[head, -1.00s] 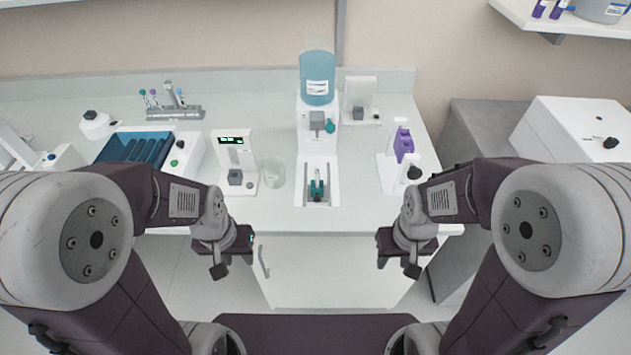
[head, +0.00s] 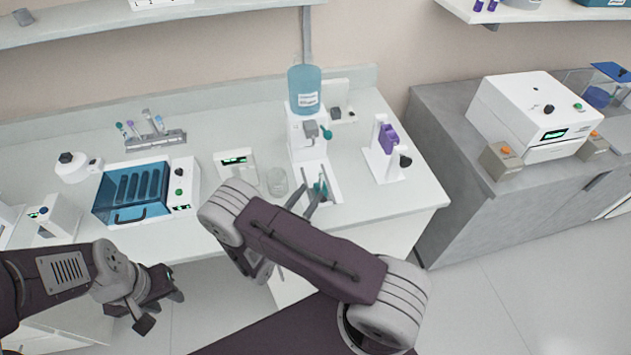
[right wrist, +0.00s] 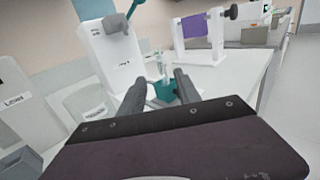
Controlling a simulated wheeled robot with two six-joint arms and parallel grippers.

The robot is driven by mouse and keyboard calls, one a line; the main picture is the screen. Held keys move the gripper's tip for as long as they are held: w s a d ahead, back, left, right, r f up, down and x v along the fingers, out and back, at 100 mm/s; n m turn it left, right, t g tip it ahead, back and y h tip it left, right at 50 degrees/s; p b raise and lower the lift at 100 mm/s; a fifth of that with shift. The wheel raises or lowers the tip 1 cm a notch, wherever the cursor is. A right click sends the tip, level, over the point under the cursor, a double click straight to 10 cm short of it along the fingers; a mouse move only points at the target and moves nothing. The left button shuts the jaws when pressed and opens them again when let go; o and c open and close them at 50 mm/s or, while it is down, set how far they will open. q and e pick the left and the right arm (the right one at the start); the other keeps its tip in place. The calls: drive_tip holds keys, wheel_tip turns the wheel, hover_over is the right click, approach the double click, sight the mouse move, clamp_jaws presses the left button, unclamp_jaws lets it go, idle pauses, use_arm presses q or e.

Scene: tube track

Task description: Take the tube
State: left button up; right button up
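A small clear tube (right wrist: 161,66) stands in a teal holder (right wrist: 165,91) at the foot of the white dispenser (right wrist: 110,58), seen in the right wrist view. In the head view the teal holder (head: 321,188) shows under the dispenser's blue bottle (head: 305,88); the tube is too small to make out clearly there. My right gripper (head: 307,200) is open and empty. Its two fingers (right wrist: 160,93) point at the holder, apart from each other, with the tube beyond and between them. My left gripper (head: 162,310) is open and empty, in front of the bench at the lower left.
A glass beaker (head: 277,182) and a white device with a green display (head: 236,165) stand left of the dispenser. A white stand with a purple part (head: 387,138) is at right. A blue-lidded machine (head: 132,192) and a tube rack (head: 155,140) are further left.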

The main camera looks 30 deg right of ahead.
sight(320, 183)
drive_tip(key=shift+w+d, duration=0.35)
drive_tip(key=shift+d, duration=0.15)
drive_tip(key=shift+d+r+p, duration=0.15)
drive_tip(key=shift+d+p, duration=0.15)
drive_tip(key=p+x, duration=0.1)
drive_tip(key=x, duration=0.3)
drive_tip(key=shift+d, duration=0.2)
drive_tip(key=shift+w+d, duration=0.15)
drive_tip(key=shift+d, duration=0.1)
drive_tip(key=shift+a, duration=0.1)
drive_tip(key=c, duration=0.4)
clamp_jaws()
